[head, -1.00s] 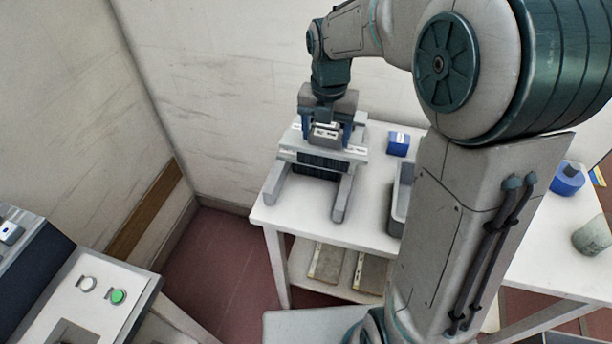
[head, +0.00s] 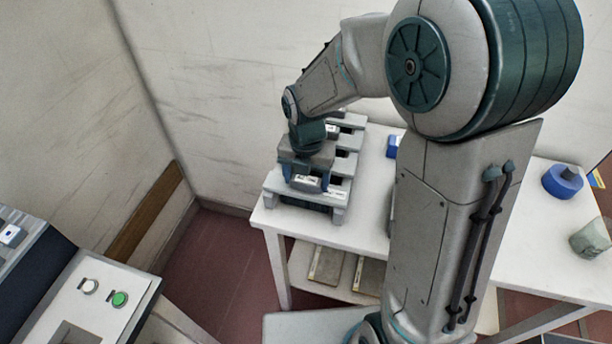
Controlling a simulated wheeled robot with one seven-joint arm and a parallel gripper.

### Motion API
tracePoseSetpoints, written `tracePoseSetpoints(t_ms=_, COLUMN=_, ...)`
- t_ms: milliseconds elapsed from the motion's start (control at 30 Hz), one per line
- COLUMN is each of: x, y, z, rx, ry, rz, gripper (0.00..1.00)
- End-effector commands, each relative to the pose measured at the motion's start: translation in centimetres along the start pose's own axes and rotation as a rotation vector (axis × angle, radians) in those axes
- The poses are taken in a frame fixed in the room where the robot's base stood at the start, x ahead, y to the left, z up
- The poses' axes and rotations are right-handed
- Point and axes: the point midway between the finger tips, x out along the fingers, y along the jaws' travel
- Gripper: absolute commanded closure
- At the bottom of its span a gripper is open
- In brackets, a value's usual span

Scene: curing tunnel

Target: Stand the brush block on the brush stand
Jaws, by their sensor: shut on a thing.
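My gripper (head: 307,180) points down over the left end of the white table, its blue fingers shut on a small grey block (head: 307,184) with a white label. The block sits low at a pale grey slab (head: 275,187), with dark material under its front edge. This slab lies near the front of a grey frame (head: 345,138) with side rails and slots. Which part is the brush block and which the brush stand I cannot tell for certain. My gripper hides the block's top, and whether the block touches the slab is unclear.
The white table (head: 370,222) stands against the wall. A blue object (head: 392,146) is partly behind my arm. A blue round piece (head: 562,181) and a grey cup (head: 590,239) are at right. A panel with a green button (head: 119,299) is at lower left. Boards (head: 328,265) lie below.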

Motion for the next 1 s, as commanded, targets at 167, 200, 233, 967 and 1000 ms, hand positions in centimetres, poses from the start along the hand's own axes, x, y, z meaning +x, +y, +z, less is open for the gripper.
tracePoseSetpoints(t_ms=167, x=0.3, y=0.0, z=0.0, rx=0.000, ry=0.000, rz=0.000, gripper=0.24)
tracePoseSetpoints(t_ms=200, x=0.3, y=0.0, z=0.0, rx=0.000, ry=0.000, rz=0.000, gripper=0.13)
tracePoseSetpoints(t_ms=233, x=0.3, y=0.0, z=0.0, rx=0.000, ry=0.000, rz=0.000, gripper=0.10)
tracePoseSetpoints(t_ms=967, x=-7.5, y=0.1, z=0.1, rx=0.001, ry=-0.005, rz=0.003, gripper=0.10)
tracePoseSetpoints(t_ms=1000, x=-8.3, y=0.1, z=0.1, rx=0.001, ry=-0.004, rz=0.003, gripper=0.10)
